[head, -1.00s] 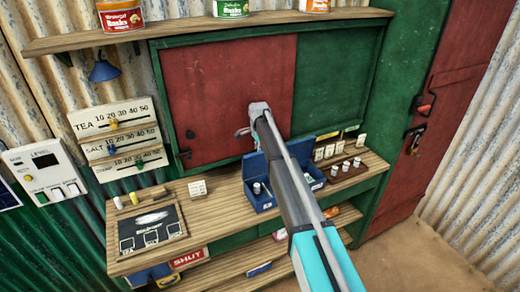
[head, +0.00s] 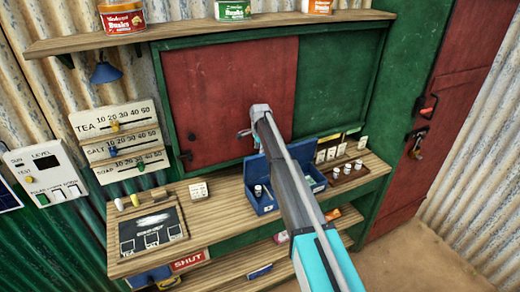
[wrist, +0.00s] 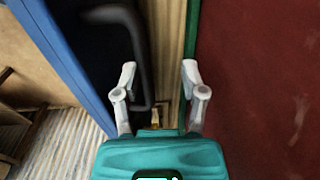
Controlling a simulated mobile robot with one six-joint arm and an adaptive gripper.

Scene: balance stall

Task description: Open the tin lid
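A blue tin (head: 264,205) stands on the wooden counter in the head view, with small white-topped pieces inside. A blue panel stands up at its back and looks like a raised lid; my arm hides part of it. My gripper (head: 243,131) is above and behind the tin, in front of the red panel. In the wrist view my gripper (wrist: 158,68) has its two fingers apart, with nothing clearly held. A blue edge (wrist: 58,60) and a dark curved handle-like bar (wrist: 142,60) lie to the left, the bar close to the left finger.
The red panel (head: 225,95) is close to my gripper. On the counter (head: 235,220) are a slate board (head: 152,229) at left and a dark rack (head: 347,177) of small pieces at right. Several cans stand on the upper shelf (head: 180,32). A red door (head: 433,130) is at right.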

